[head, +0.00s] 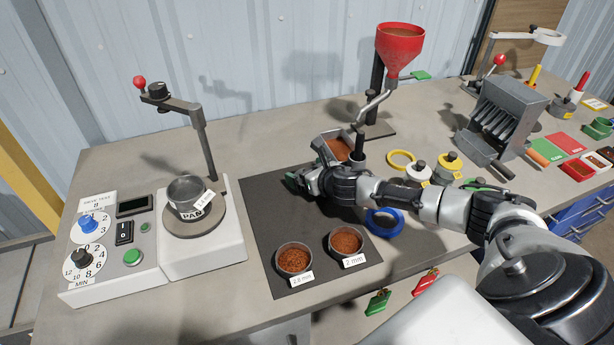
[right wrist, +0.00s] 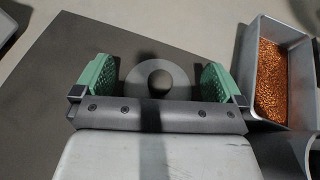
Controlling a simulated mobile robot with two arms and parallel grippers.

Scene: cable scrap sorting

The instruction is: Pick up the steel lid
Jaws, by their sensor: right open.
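The steel lid (right wrist: 180,78) shows in the right wrist view as a round grey disc with a dark centre, on the dark mat (right wrist: 62,75). It lies between and beyond my right gripper's two green fingers (right wrist: 156,80), which are wide apart, with a gap on each side. The gripper bar hides the lid's near edge. In the head view my right gripper (head: 296,181) is low over the back of the mat (head: 267,218), and I cannot make out the lid there. My left gripper is not in view.
A grey tray of copper granules (right wrist: 243,72) stands close right of the fingers. Two sieves, 2.8 mm (head: 293,277) and 2 mm (head: 328,245), sit at the mat's front. The shaker with its pan (head: 186,190) stands left. A red funnel (head: 400,50) rises behind.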

